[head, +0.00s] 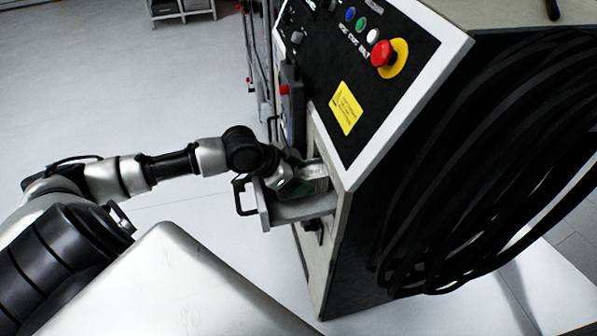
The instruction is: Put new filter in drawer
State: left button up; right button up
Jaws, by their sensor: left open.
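An open grey drawer (300,209) sticks out of the front of the machine cabinet, with a black handle (242,196) on its left end. A small filter block (314,177), pale on top and greenish on its side, sits in or just over the drawer near the cabinet opening. My left gripper (296,180) reaches over the drawer beside the filter and is open. Its fingers are small and dark here, and I cannot tell whether they touch the filter. My right gripper is not in view.
The cabinet's control panel, with a red emergency button (390,56) and a yellow label (346,108), rises right above the drawer. Coiled black cables (480,170) hang on its side. The floor at left is clear, with a grey shelf unit (180,8) far back.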

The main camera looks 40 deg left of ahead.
pick_arm(q)
jog(key=shift+a+r, duration=0.1)
jog(key=v, duration=0.6)
jog(key=shift+s+r, duration=0.15)
jog(key=shift+s, duration=0.05)
jog(key=p+v, duration=0.3)
jog(key=v, duration=0.2)
jog(key=shift+s+a+r+p, duration=0.1)
jog(key=shift+r+p, duration=0.15)
jog(key=shift+p, duration=0.1)
